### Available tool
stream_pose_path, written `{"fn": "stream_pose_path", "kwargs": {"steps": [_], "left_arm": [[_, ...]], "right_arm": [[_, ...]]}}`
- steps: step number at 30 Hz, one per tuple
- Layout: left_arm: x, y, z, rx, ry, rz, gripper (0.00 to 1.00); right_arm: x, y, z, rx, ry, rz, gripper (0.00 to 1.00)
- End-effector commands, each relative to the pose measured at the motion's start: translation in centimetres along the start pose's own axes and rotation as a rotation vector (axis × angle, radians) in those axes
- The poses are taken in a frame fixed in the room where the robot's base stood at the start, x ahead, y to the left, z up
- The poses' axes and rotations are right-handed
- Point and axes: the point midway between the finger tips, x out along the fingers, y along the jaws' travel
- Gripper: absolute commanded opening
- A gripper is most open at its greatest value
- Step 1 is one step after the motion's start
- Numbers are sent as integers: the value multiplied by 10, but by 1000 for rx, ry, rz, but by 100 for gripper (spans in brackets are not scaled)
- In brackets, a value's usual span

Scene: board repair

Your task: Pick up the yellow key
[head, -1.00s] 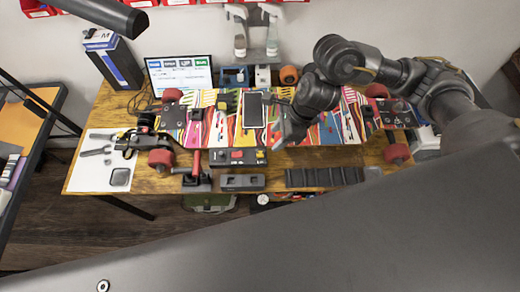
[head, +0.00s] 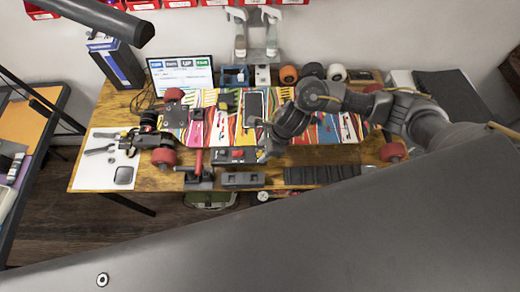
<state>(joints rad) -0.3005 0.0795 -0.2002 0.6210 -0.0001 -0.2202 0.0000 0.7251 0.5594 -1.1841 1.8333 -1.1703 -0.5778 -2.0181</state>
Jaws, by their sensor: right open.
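A dark key tray (head: 228,157) with a red key (head: 238,155) in it lies at the front middle of the wooden table. I cannot make out the yellow key now; the tray's right end, where it showed earlier, is covered by my right gripper (head: 265,155). The right gripper points down over that end, open, and its fingers are small and partly blurred against the tray. I cannot tell whether they touch the key. My left gripper is not in view.
A colourful skateboard deck (head: 205,125) lies behind the tray, with a phone-like device (head: 253,105) on it. A red-handled tool (head: 198,165) stands left of the tray. A grey block (head: 242,180) and a dark slotted tray (head: 320,174) lie along the front edge.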

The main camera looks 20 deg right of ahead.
Motion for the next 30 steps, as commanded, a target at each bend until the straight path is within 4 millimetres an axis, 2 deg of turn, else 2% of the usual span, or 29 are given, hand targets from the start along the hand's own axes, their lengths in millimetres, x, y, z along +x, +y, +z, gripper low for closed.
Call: {"fn": "stream_pose_path", "kwargs": {"steps": [7,18,30], "left_arm": [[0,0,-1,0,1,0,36],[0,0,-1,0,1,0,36],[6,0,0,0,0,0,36]], "right_arm": [[2,0,0,0,0,0,46],[2,0,0,0,0,0,0],[-4,-1,3,-3,-3,-2,0]]}}
